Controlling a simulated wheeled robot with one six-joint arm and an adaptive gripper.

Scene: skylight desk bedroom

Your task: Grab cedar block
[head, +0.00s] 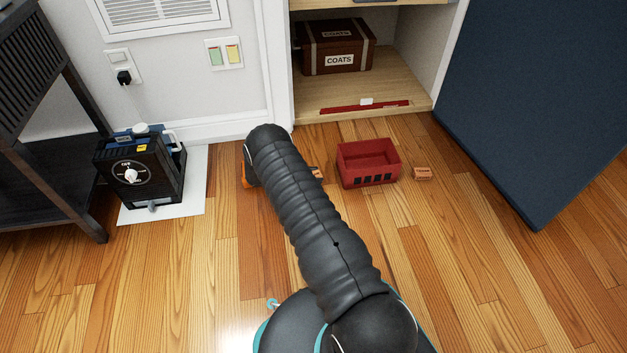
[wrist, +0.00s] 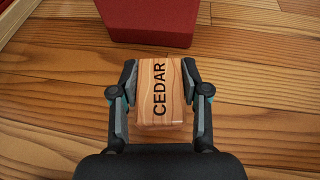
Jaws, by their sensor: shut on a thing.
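The cedar block (wrist: 160,90) is a light wooden block with dark grain and the word CEDAR on its top. In the wrist view it sits between the two fingers of my gripper (wrist: 160,92), which is shut on it from both sides. I cannot tell whether the block rests on the floor or is just above it. In the head view my arm hides most of the gripper; a small part of a block (head: 316,172) shows at the arm's right side.
A red bin (head: 368,178) stands just right of the gripper, with another small block (head: 422,173) beyond it. A closet with a COATS box (head: 336,47) is behind. A dark machine (head: 140,172) on a white mat stands left. The wooden floor in front is clear.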

